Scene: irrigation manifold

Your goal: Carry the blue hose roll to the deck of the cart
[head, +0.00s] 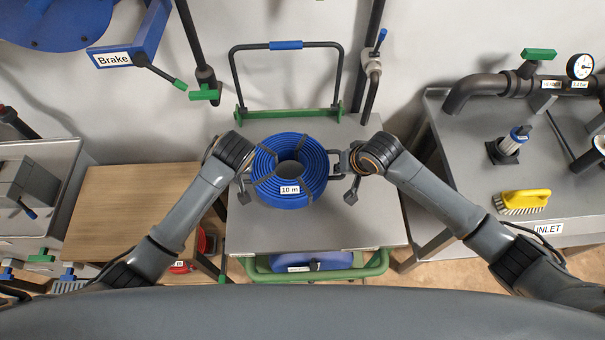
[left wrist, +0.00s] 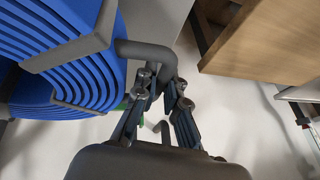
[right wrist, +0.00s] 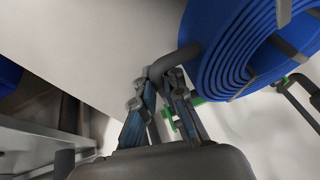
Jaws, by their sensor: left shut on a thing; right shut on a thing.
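The blue hose roll (head: 310,163), labelled "10 m" and bound with grey straps, shows in the head view over the grey deck (head: 320,228) of the cart. My left gripper (head: 243,178) is shut on the roll's dark left handle, which also shows in the left wrist view (left wrist: 150,50). My right gripper (head: 346,171) is shut on its right handle, seen in the right wrist view (right wrist: 172,62). The roll looks roughly level. I cannot tell from the head view whether it touches the deck or hangs above it.
A black push handle (head: 233,80) with a blue grip stands behind the roll. A wooden table (head: 125,210) is at left. A grey bench (head: 465,160) with pipes and a yellow brush (head: 522,200) is at right. The deck's front part is clear.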

